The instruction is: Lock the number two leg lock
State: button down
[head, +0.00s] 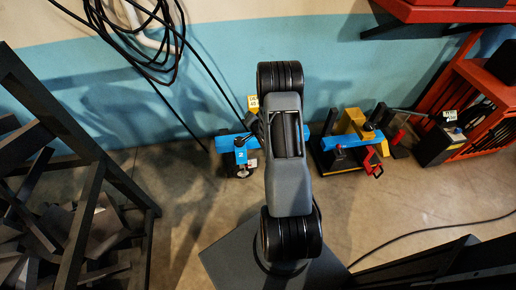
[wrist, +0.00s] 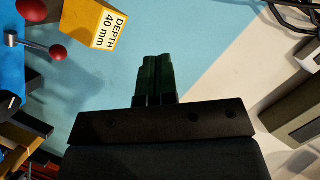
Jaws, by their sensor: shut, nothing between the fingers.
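A blue part marked 2 (head: 240,155) stands by the wall, just left of my arm in the head view. My arm hides its right side. A blue part (wrist: 10,75) shows at the left edge of the wrist view. A metal lever with a red ball knob (wrist: 57,52) sticks out beside it, and another red ball (wrist: 32,10) is above. I cannot tell the lock's position. My gripper (wrist: 156,60) is shut and empty, its fingers pointing at the blue-and-white wall, apart from the lever to its left. In the head view my arm hides the gripper.
A yellow block labelled "DEPTH 40 mm" (wrist: 98,22) is left of my fingers. Another blue and yellow unit with a red handle (head: 372,160) stands right. A dark rack (head: 90,200) is at left, red shelving (head: 485,90) at right. Cables (head: 150,40) hang on the wall.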

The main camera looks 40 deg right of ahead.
jog(key=s+f+m+t+b, duration=0.1)
jog(key=s+f+m+b, duration=0.1)
jog(key=s+f, duration=0.2)
jog(key=s+d+f+m+t+h+b, duration=0.1)
jog(key=s+f+m+t+b, duration=0.1)
jog(key=f, duration=0.8)
jog(key=s+f+m+t+h+b, duration=0.1)
jog(key=s+f+m+t+b, duration=0.1)
jog(key=s+f, duration=0.5)
jog(key=shift+d+f+m+b, duration=0.15)
jog(key=shift+f+m+b, duration=0.35)
jog(key=shift+m, duration=0.7)
jog(key=shift+r, duration=0.1)
jog(key=b+x, duration=0.3)
jog(key=x, duration=1.1)
jog(key=shift+r+b, duration=0.25)
jog(key=shift+b, duration=0.15)
jog(key=shift+s+d, duration=0.1)
jog(key=shift+s, duration=0.05)
jog(key=shift+r, duration=0.1)
